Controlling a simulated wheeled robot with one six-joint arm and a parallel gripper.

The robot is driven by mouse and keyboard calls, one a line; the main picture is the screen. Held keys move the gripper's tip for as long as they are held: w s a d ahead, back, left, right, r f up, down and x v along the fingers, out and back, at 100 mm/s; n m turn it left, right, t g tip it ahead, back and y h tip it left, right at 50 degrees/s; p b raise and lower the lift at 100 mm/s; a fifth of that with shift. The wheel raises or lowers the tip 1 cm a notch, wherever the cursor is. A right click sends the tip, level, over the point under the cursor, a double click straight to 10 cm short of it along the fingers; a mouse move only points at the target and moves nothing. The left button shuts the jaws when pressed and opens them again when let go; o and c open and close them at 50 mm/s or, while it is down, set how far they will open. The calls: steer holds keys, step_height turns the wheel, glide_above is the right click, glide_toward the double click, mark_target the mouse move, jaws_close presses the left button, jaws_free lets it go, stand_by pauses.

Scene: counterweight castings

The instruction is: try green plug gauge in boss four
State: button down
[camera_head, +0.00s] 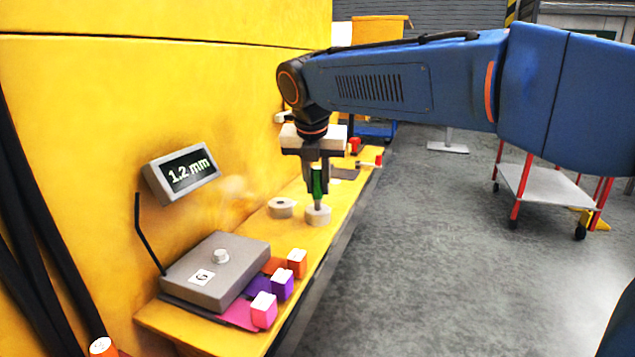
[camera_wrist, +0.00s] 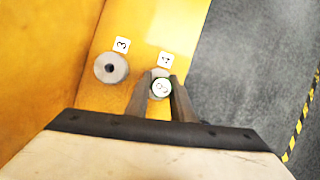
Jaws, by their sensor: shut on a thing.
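My gripper (camera_head: 315,190) points down and is shut on the green plug gauge (camera_head: 317,183), which stands upright between the fingers. In the wrist view the gauge's pale round top (camera_wrist: 162,88) shows between the fingertips. Boss four (camera_head: 318,216), a pale round boss, is directly below. The gauge's grey lower end meets the top of the boss; I cannot tell whether it is in the bore. In the wrist view the gauge and fingers cover most of boss four, beside the label "4" (camera_wrist: 165,59).
Boss three (camera_wrist: 111,68), with an open bore, stands left of boss four. On the yellow ledge (camera_head: 180,325) nearer the camera are a grey gauge box (camera_head: 215,270) and orange, purple and pink blocks (camera_head: 264,310). A display (camera_head: 182,172) reads 1.2 mm. Open floor lies right.

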steer(key=shift+f, duration=1.3)
stand_by(2.0)
steer(key=c, duration=1.5)
jaws_free()
steer(key=shift+o, duration=0.2)
steer(key=w+r+v, duration=0.1)
steer(key=w+v, duration=0.1)
steer(key=v, duration=1.2)
steer(key=w+v, duration=0.2)
steer(key=v, duration=1.2)
steer(key=shift+d+r, duration=0.15)
steer(key=shift+r, duration=0.45)
